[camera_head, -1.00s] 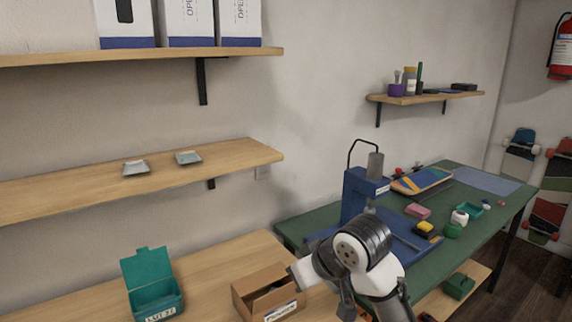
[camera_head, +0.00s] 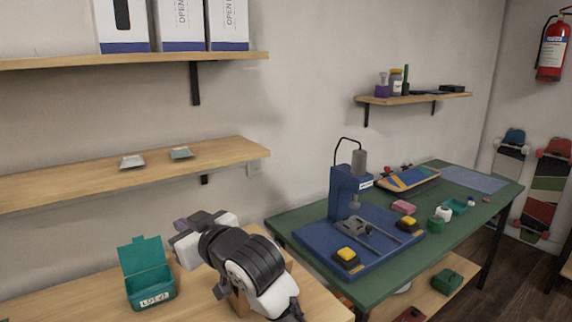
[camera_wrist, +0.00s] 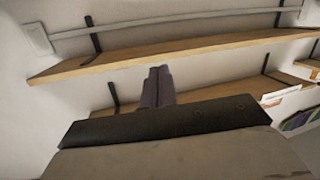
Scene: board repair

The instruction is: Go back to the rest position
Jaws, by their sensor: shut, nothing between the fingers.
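My gripper (camera_head: 184,225) is at the end of my raised arm, over the wooden bench near the teal box, in the head view. It points left toward the wall. In the wrist view my gripper (camera_wrist: 158,86) shows its two dark purple-grey fingers pressed together, with nothing between them. Beyond the fingers are the wall and wooden shelves.
An open teal box (camera_head: 150,285) stands left of my arm on the bench (camera_head: 90,302). My arm mostly hides a cardboard box. A green table (camera_head: 300,219) with a blue press (camera_head: 346,192) stands to the right. A shelf (camera_head: 60,192) with two small trays is behind.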

